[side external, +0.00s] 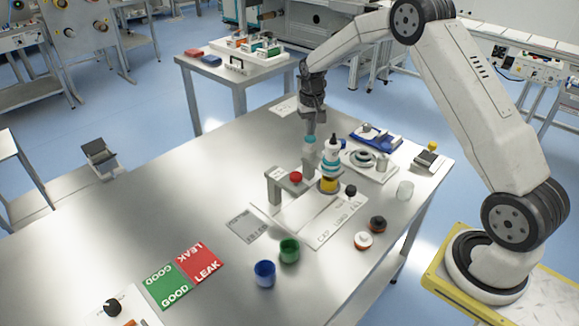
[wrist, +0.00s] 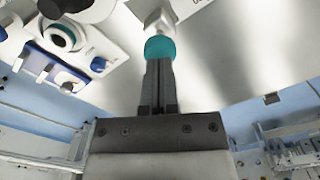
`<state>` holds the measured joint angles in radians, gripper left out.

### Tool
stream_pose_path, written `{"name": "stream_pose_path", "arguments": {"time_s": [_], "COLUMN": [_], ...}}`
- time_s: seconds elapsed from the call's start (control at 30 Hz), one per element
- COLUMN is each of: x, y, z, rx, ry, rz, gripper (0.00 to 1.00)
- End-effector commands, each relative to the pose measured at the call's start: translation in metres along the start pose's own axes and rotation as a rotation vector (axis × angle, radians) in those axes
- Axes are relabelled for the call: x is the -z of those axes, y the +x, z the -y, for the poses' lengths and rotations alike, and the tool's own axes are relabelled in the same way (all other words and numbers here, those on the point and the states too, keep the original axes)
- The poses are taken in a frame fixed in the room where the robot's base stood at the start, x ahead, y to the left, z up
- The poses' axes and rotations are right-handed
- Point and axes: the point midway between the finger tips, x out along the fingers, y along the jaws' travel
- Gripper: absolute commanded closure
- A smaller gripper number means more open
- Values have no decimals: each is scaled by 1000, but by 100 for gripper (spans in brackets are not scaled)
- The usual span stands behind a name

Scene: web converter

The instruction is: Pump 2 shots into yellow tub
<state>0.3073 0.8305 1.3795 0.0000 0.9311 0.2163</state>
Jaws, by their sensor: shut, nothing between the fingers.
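Contact is unclear. The yellow tub does not show there.
A grey fixture with a red knob (side external: 296,177) stands left of the tub. The table's left part is mostly clear.

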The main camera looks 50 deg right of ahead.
Motion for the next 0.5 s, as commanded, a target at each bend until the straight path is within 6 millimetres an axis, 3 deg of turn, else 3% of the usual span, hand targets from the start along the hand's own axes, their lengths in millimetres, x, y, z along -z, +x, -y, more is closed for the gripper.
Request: {"name": "stream_pose_path", "arguments": {"time_s": [0.5], "x": [0], "y": [12], "z": [0], "rx": [0], "ry": [0], "rz": [1], "gripper": [100]}}
